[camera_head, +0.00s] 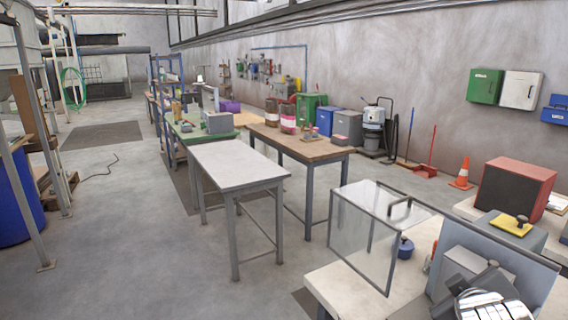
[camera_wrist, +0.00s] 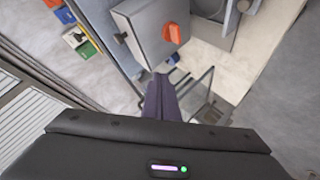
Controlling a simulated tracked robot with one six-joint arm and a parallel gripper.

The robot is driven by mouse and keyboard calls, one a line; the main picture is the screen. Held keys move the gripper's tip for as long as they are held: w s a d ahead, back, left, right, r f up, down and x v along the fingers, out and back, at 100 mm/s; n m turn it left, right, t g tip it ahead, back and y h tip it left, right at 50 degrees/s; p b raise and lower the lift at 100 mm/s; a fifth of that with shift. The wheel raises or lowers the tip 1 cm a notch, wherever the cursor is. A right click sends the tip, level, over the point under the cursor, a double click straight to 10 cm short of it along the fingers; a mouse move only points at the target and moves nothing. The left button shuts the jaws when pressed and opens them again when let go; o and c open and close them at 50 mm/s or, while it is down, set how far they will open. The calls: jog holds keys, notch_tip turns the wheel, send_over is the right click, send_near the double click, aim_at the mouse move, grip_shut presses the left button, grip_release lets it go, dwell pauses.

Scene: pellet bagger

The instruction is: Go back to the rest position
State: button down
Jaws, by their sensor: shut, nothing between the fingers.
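My gripper (camera_wrist: 160,98) shows in the wrist view as dark fingers pressed together, with nothing between them. It points toward a pale bench and a clear framed guard (camera_wrist: 203,88). In the head view I cannot make out the gripper's fingertips.
In the head view a clear guard box (camera_head: 362,235) stands on the pale bench (camera_head: 345,283) at front right. A bare grey table (camera_head: 238,163) stands mid-floor, with a wooden table (camera_head: 300,146) behind it. Open floor (camera_head: 130,240) lies to the left. An orange cone (camera_head: 462,174) stands by the wall.

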jog(key=s+a+f+m+g+y, duration=0.2)
jog(key=s+a, duration=0.4)
jog(key=a, duration=0.4)
jog(key=s+a+f+m+g+y, duration=0.2)
jog(key=s+a+f+g+y, duration=0.1)
jog(key=s+a, duration=0.4)
jog(key=a, duration=0.3)
jog(key=shift+g, duration=0.3)
